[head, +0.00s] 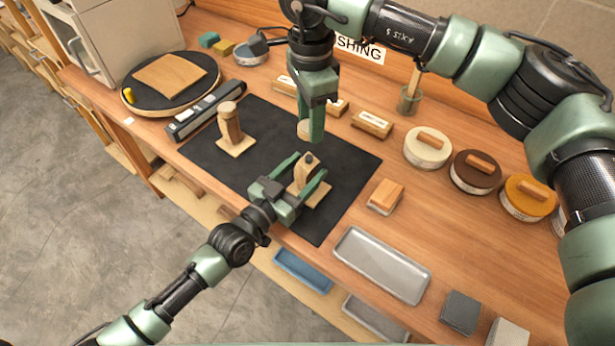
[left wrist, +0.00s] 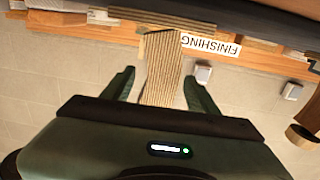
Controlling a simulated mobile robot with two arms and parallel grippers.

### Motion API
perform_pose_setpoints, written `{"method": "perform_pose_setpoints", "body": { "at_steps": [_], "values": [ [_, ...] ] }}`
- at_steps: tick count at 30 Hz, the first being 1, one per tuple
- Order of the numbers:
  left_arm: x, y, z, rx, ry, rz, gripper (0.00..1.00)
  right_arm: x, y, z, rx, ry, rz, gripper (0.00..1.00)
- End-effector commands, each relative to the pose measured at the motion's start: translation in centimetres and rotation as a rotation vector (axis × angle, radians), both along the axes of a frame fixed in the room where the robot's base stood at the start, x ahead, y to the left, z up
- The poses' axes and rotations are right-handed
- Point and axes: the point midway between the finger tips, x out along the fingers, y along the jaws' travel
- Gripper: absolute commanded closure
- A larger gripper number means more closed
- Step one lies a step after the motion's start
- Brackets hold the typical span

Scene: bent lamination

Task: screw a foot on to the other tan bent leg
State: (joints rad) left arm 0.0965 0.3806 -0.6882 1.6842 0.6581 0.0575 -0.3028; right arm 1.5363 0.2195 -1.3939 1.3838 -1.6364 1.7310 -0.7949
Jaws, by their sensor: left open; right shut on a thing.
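One tan bent leg (head: 297,189) stands on the black mat, with a dark spot on its upper end. My left gripper (head: 306,172) is open, its fingers on either side of this leg. In the left wrist view the leg's layered edge (left wrist: 160,68) shows between the two fingers (left wrist: 160,88), with gaps at both sides. My right gripper (head: 311,136) is above the leg, pointing down, shut on a round tan foot (head: 304,128). The foot appears apart from the leg. Another bent leg (head: 232,133) stands to the left with a round foot (head: 228,107) on top.
The black mat (head: 268,130) has free room between the legs. A long dark tool (head: 205,111) lies along its left edge. Wooden-handled blocks (head: 372,124), round tins (head: 428,148) and a sanding block (head: 386,196) lie behind and right. A grey tray (head: 382,264) is at the front.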

Motion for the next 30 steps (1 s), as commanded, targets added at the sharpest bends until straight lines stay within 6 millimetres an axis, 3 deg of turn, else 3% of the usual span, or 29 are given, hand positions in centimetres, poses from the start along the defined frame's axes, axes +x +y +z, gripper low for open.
{"method": "perform_pose_setpoints", "body": {
  "at_steps": [11, 18, 30],
  "values": [
    [0.39, -0.32, -0.01, 0.000, 0.000, 0.000, 0.41, 0.00, -0.01, 0.00, 0.000, 0.000, 0.000, 0.97],
    [0.37, -0.30, -0.02, 0.001, 0.001, 0.000, 1.00, 0.00, -0.01, 0.00, 0.000, 0.000, 0.000, 0.97],
    [0.28, -0.37, -0.14, -0.001, 0.004, -0.002, 1.00, 0.00, -0.01, -0.01, 0.000, 0.000, 0.000, 0.97]
  ]
}}
